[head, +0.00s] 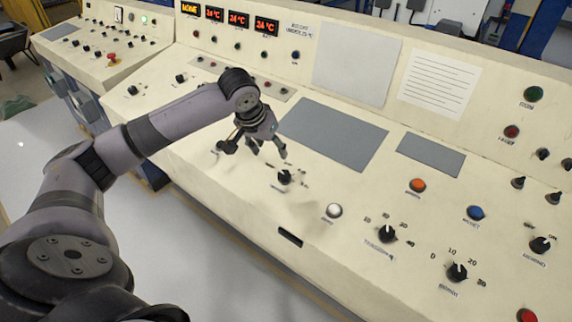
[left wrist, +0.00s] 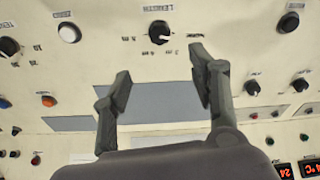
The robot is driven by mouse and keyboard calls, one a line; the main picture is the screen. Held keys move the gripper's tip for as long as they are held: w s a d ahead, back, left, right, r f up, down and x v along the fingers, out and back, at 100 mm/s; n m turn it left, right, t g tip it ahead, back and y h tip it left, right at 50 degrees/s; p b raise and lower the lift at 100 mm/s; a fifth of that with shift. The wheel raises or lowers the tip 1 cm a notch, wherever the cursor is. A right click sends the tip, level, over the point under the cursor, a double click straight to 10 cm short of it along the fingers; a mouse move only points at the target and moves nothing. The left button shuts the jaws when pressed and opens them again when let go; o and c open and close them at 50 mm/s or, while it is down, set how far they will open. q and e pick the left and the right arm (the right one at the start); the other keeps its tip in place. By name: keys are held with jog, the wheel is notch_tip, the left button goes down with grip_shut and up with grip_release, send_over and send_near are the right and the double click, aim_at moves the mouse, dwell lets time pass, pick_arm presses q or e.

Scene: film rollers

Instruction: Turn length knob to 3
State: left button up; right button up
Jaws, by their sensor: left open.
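The length knob (left wrist: 159,32) is a black round knob on the cream panel, with the word LENGTH printed beside it in the left wrist view. It also shows in the head view (head: 285,177), just to the right of and below my left gripper. Small marks surround it; they are too small to tell the setting. My left gripper (head: 252,150) is open and empty, above the panel and apart from the knob. In the left wrist view its two fingers (left wrist: 162,78) are spread, with the knob beyond the tips and between their lines.
A white button (head: 334,210) lies right of the knob. Two dial knobs, (head: 387,234) and (head: 457,271), stand farther right. A grey plate (head: 335,133) lies behind it. An orange button (head: 416,185) and a blue button (head: 475,213) are to the right. Red displays (head: 239,20) are at the back.

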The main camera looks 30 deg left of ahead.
aim_at(283, 174)
pick_arm(q)
jog(key=p+x, duration=0.1)
jog(key=x, duration=1.5)
jog(key=shift+s+p, duration=0.1)
jog(key=shift+p, duration=0.25)
jog(key=shift+s+r, duration=0.1)
jog(key=shift+c, duration=0.6)
jog(key=c, duration=1)
jog(key=shift+c, duration=0.2)
